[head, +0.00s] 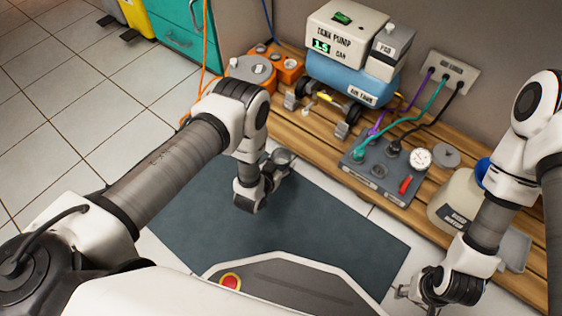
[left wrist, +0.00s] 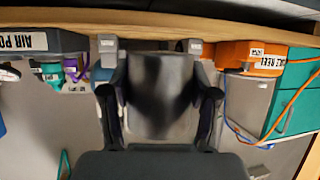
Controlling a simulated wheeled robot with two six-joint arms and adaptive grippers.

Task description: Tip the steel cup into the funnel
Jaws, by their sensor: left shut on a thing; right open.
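My left gripper (head: 272,170) is over the dark mat in the head view, its fingers largely hidden by my arm. In the left wrist view my left gripper (left wrist: 157,92) is shut around a dark, shiny grey cup (left wrist: 160,85), with a finger on each side. Its contents cannot be seen. A blue piece (head: 482,171) shows at the top of the cream container (head: 449,202) at the right, partly behind my right arm; I cannot tell whether it is the funnel. My right gripper (head: 424,293) is open near the lower right, apart from the container.
The wooden bench (head: 330,125) runs along the wall. The dark mat (head: 335,215) has free room. A grey tray (head: 515,249) lies at the right.

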